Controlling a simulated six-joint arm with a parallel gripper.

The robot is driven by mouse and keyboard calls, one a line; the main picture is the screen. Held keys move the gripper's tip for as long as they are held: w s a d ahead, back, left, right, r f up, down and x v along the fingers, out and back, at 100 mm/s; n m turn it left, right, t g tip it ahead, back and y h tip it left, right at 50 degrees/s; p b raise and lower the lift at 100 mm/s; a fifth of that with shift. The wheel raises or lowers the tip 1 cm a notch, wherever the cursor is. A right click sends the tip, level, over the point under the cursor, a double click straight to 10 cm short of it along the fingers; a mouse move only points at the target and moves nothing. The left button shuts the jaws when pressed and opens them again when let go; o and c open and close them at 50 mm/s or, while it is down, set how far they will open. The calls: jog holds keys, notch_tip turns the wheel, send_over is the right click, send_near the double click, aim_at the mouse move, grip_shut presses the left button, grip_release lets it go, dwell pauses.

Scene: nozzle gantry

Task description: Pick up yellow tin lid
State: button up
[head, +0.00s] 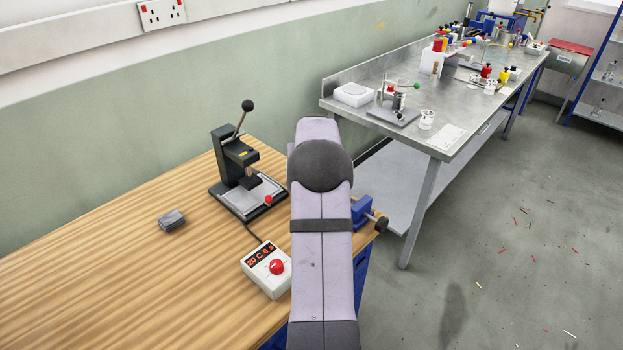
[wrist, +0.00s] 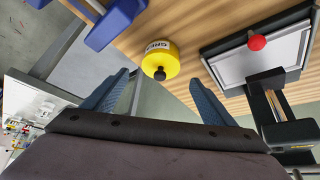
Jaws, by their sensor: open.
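In the wrist view a yellow round tin (wrist: 148,50) with a white, partly legible label stands on the wooden bench near its edge. Its yellow lid (wrist: 160,64) faces my camera and has a small black knob (wrist: 160,75) on top. My gripper (wrist: 158,77) is open. Its two blue-grey fingers appear on either side of the lid in the picture, apart from it, with nothing between them that I see touching. In the head view my arm hides the tin, the lid and the gripper.
A black lever press (head: 238,160) with a metal plate (wrist: 262,58) stands close to the tin. A blue vice (head: 361,213) is at the bench edge. A white control box (head: 258,282) and grey block (head: 172,220) sit on the wooden bench (head: 120,290), whose left part is largely clear.

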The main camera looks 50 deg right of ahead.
jog(key=shift+p+x, duration=0.7)
jog(key=shift+x, duration=1.35)
jog(key=c, duration=1.2)
jog(key=shift+r, duration=0.1)
